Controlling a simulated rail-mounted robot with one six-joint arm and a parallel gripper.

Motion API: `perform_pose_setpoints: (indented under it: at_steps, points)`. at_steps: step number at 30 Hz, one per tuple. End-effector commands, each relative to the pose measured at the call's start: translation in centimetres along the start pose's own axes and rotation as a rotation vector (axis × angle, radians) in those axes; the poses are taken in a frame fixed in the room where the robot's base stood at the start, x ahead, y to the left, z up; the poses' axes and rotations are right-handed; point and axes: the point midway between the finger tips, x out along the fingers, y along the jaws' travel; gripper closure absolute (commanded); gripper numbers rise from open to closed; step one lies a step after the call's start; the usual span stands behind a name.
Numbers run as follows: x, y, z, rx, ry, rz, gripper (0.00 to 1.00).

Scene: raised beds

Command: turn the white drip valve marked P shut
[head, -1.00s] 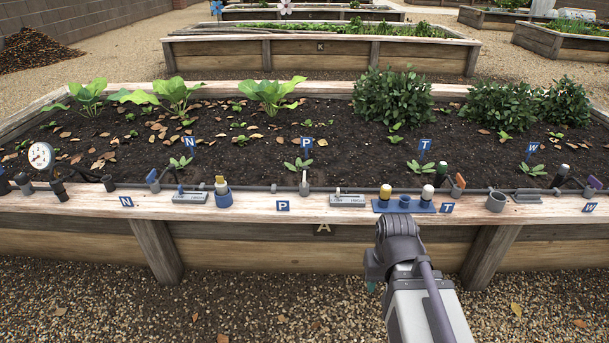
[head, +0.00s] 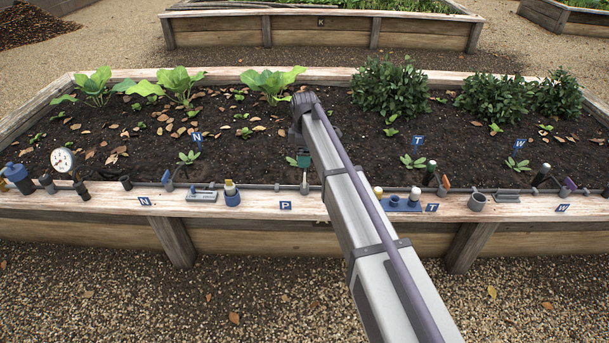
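The white drip valve (head: 304,187) sits on the grey pipe along the near rim of the bed, behind and to the right of the blue P label (head: 285,205). Its pale handle is small in the head view, and its exact angle is hard to tell. The P stake is hidden behind my arm.
A grey plate (head: 202,196) and a blue pot with a yellowish top (head: 232,194) stand left of the valve. A pressure gauge (head: 63,160) is at far left.

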Motion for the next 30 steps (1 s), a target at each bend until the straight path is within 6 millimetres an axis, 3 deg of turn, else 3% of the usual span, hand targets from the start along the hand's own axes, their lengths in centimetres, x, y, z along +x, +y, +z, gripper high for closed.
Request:
perform_pose_setpoints:
  at_steps: [5,16,26,30]
  points:
    - [2.3,0.0,0.0,0.003,0.0,0.0,0.11]
    - [10.3,-0.1,0.1,0.004,0.0,0.0,0.11]
    - [10.7,-0.1,0.1,0.005,0.0,0.0,0.11]
    - [10.7,-0.1,0.1,0.005,0.0,0.0,0.21]
